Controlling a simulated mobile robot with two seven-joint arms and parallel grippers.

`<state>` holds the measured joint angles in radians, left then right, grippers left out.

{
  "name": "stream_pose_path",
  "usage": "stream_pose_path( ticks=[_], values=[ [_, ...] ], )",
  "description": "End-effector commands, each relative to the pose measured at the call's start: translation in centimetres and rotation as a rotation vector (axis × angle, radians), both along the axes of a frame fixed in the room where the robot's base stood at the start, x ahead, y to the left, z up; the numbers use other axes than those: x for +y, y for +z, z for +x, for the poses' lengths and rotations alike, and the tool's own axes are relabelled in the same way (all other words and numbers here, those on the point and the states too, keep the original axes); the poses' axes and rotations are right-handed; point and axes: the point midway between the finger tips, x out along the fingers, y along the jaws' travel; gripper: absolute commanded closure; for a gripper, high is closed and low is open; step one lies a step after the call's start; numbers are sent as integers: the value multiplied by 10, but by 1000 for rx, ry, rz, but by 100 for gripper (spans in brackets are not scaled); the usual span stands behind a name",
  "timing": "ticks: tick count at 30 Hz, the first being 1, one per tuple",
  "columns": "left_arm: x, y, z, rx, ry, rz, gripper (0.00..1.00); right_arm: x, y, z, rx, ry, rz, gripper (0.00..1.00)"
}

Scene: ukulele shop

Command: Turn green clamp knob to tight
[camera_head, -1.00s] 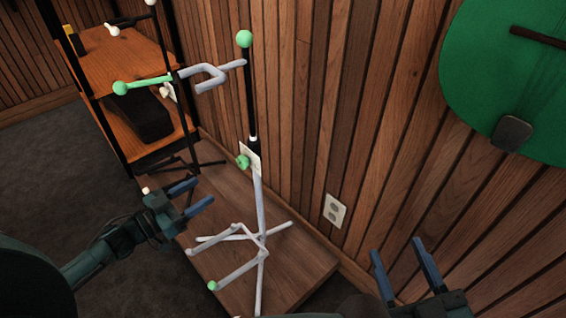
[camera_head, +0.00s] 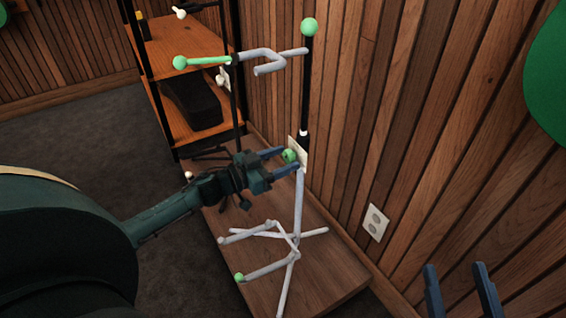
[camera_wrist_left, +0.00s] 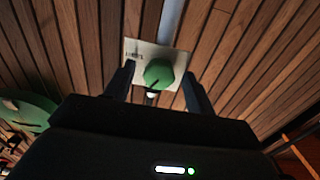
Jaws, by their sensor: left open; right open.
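The green clamp knob (camera_head: 290,156) sits on a pale plate on the post of a white and black stand (camera_head: 297,200). My left gripper (camera_head: 284,159) is open, with its blue fingers reaching to either side of the knob. In the left wrist view the green knob (camera_wrist_left: 158,73) lies between the two open fingers (camera_wrist_left: 157,88), with visible gaps on both sides. A dark pointer line shows on the knob, and the pale plate (camera_wrist_left: 133,50) has small marks too tiny to read. My right gripper (camera_head: 462,285) is open and empty at the lower right.
The stand rests on a low wooden platform (camera_head: 335,275) against a slatted wood wall. A wooden shelf (camera_head: 190,45) with a black case (camera_head: 192,103) stands behind to the left. A wall outlet (camera_head: 375,222) is right of the stand.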

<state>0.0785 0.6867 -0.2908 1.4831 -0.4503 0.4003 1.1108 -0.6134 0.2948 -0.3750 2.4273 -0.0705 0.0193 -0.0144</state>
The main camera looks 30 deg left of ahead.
Motion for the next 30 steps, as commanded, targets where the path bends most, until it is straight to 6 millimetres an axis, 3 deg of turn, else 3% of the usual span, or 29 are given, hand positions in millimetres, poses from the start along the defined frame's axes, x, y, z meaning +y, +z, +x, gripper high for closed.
stream_pose_path(
  ticks=[11, 26, 30],
  values=[
    [-3, 0, 5, -1, -1, 1, 46, 0, 4, -1, -8, 3, 7, 50],
    [-3, 0, 4, -1, -1, 1, 87, 0, -1, 0, 0, 2, 0, 50],
    [-3, 0, 4, -2, -1, 3, 89, 0, -1, 0, 1, 2, 0, 50]
  ],
)
